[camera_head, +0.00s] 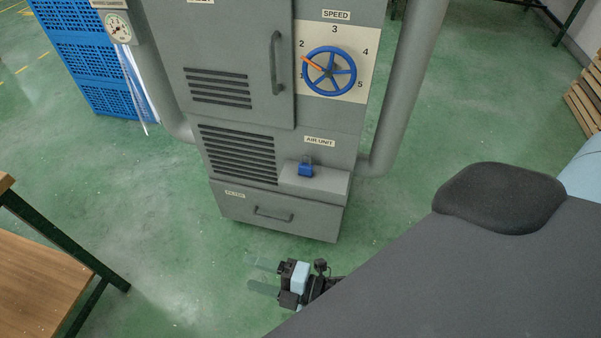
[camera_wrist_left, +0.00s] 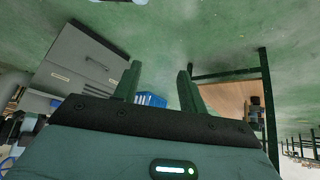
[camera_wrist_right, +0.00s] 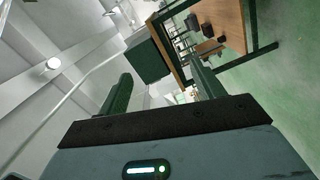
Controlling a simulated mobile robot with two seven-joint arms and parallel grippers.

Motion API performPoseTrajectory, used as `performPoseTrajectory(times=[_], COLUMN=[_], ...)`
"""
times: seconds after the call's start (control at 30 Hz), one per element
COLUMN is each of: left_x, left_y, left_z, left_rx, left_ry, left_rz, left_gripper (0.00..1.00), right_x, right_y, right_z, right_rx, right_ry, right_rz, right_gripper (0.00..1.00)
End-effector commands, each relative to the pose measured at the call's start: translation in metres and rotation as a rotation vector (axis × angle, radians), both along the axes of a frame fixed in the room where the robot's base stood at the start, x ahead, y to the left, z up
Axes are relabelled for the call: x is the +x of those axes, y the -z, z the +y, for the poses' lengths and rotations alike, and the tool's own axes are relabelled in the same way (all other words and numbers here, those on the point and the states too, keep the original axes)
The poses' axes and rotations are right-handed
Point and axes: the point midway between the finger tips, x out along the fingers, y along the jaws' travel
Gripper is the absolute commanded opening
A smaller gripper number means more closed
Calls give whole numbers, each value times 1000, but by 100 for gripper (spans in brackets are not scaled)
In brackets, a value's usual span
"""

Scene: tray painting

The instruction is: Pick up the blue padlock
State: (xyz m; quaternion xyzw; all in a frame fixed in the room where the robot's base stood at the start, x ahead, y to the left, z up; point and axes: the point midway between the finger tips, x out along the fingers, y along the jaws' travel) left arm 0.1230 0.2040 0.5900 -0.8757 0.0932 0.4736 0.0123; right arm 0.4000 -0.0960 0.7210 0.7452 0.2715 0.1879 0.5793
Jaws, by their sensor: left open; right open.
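The blue padlock (camera_head: 305,169) sits on a small grey ledge (camera_head: 318,182) on the front of the grey machine, below the "AIR UNIT" label. The padlock is not clear in either wrist view.
The machine (camera_head: 240,130) carries a blue handwheel (camera_head: 329,71) under "SPEED", pipes at both sides and a bottom drawer (camera_head: 270,213). A blue crate (camera_head: 85,60) stands at the back left. A wooden table (camera_head: 40,290) is at the lower left. Green floor is clear between.

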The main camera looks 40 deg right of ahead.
Motion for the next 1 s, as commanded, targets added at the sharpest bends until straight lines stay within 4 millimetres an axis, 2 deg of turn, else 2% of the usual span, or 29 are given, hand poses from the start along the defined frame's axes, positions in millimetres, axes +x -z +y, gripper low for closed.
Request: performPoseTrajectory(times=[0.03,0.2,0.3,0.43,0.53,0.67,0.77,0.87,1.0], left_x=[-5,-13,-16,-16,-15,-16,-17,-18,-13], left_y=[15,41,54,72,86,102,116,130,149], left_z=[1,3,4,7,9,10,10,10,9], left_rx=[1,4,8,14,19,20,20,20,19], left_ry=[-1,1,5,11,14,14,14,15,16], left_rz=[14,39,46,53,57,67,75,82,82], left_gripper=[42,42,42,42,42,42,42,42,42], right_x=[11,36,47,62,78,104,129,157,197], right_y=[6,5,12,28,44,65,77,84,79], right_z=[9,36,45,43,32,2,-32,-75,-146], right_rx=[-80,-353,-515,-728,-891,-1098,-1251,-1395,-1567], right_ry=[-78,-333,-482,-682,-843,-1072,-1264,-1479,-1810], right_rz=[-115,-521,-757,-1052,-1260,-1498,-1646,-1755,-1821], right_gripper=[67,67,67,67,67,67,67,67,67])
